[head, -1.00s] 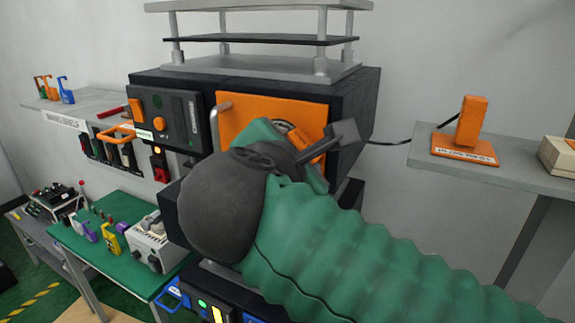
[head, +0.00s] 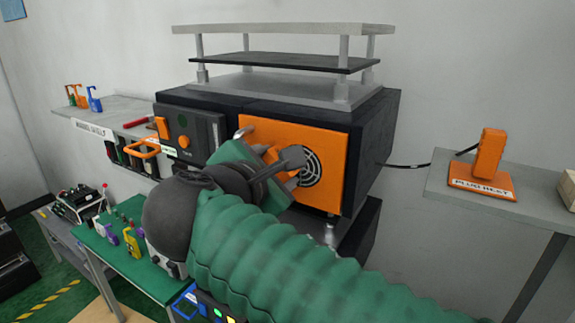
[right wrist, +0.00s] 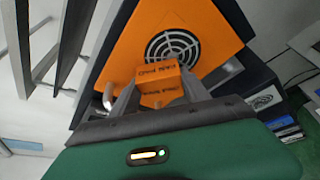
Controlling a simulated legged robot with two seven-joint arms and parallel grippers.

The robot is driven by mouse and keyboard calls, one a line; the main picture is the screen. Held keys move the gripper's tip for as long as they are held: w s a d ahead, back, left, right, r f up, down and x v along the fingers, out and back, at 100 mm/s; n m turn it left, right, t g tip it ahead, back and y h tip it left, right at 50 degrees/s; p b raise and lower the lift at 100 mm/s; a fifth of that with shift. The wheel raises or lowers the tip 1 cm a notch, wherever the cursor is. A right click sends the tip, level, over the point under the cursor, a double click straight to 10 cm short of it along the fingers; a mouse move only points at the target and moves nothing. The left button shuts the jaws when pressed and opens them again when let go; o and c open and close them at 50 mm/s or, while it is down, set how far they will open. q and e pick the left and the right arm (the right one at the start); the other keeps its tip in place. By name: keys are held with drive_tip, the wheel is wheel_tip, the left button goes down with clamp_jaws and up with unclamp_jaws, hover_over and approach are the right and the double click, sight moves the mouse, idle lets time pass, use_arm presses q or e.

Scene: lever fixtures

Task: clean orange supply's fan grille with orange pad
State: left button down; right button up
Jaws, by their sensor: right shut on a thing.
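The orange supply (head: 330,140) is a box with an orange front panel in the dark rack. Its round fan grille (head: 312,170) shows white rings and is partly covered by my gripper in the head view. In the right wrist view the grille (right wrist: 173,46) lies just beyond the pad. My right gripper (right wrist: 157,92) is shut on the orange pad (right wrist: 158,82), a small block with dark lettering. The pad is in front of the panel, close to the grille's edge; I cannot tell whether it touches. My left gripper is not in view.
A bent metal handle (head: 243,132) sticks out at the panel's left side. A shelf (head: 540,205) at right carries an orange plug on its rest (head: 487,165). A green bench (head: 125,255) with tools stands low at left. A platform (head: 285,85) tops the rack.

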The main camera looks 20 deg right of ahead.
sight(291, 176)
drive_tip(key=shift+w+a, duration=0.15)
drive_tip(key=shift+w, duration=0.05)
drive_tip(key=shift+w+r+p, duration=0.1)
drive_tip(key=shift+r+p, duration=0.35)
drive_tip(key=shift+s+f, duration=0.15)
drive_tip(key=shift+s, duration=0.05)
drive_tip(key=shift+s+d+b, duration=0.8)
drive_tip(key=shift+s+d, duration=0.15)
drive_tip(key=shift+s, duration=0.1)
drive_tip(key=shift+s+d, duration=0.45)
drive_tip(key=shift+s, duration=0.15)
drive_tip(key=shift+s+d+b, duration=0.6)
drive_tip(key=shift+s+d, duration=0.1)
drive_tip(key=shift+s, duration=0.2)
drive_tip(key=shift+s+d, duration=0.4)
drive_tip(key=w+a, duration=0.1)
drive_tip(key=w+a+p, duration=0.1)
drive_tip(key=w, duration=0.1)
drive_tip(key=shift+w+a+p, duration=0.2)
drive_tip(key=shift+a+p, duration=0.1)
drive_tip(key=shift+a, duration=0.1)
drive_tip(key=shift+w+a+p, duration=0.65)
drive_tip(key=shift+w+a, duration=0.05)
drive_tip(key=shift+w, duration=0.25)
drive_tip(key=shift+w+a, duration=0.45)
